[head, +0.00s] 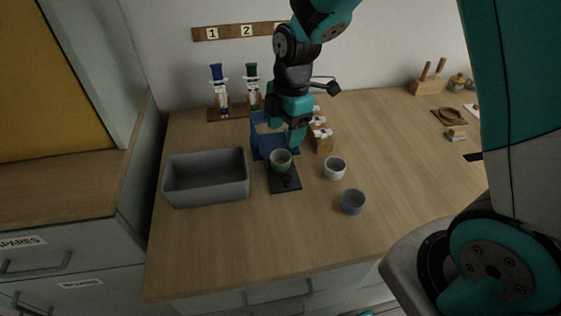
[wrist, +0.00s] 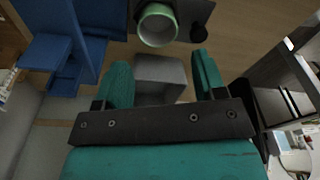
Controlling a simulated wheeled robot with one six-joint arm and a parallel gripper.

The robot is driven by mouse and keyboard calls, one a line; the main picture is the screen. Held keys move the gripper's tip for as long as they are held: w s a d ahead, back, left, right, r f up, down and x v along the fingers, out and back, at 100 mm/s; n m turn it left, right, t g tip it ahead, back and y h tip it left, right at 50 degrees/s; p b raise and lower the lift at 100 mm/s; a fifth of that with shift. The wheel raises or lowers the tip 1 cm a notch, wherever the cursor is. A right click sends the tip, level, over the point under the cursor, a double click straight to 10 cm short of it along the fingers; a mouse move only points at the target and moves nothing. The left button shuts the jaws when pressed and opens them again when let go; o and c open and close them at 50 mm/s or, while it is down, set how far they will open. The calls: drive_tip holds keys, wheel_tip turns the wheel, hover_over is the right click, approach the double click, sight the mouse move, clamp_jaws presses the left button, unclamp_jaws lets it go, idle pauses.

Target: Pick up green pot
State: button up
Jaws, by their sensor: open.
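My gripper (head: 284,136) points down above and just behind the pot in the head view. In the wrist view my gripper (wrist: 160,75) has its two teal fingers apart, with nothing held between them. The pot appears clear of the fingers.
A blue stand (head: 262,143) is close beside my gripper. A grey bin (head: 206,192) lies left of the mat. A white cup (head: 335,168) and a blue-grey cup (head: 353,201) stand to the right. The table's right side has free room.

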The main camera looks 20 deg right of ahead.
sight(281, 155)
drive_tip(key=f, duration=0.5)
drive_tip(key=a+f, duration=0.1)
drive_tip(key=f, duration=0.2)
drive_tip(key=shift+p, duration=0.3)
drive_tip(key=shift+r, duration=0.1)
drive_tip(key=shift+c, duration=0.2)
drive_tip(key=c, duration=0.6)
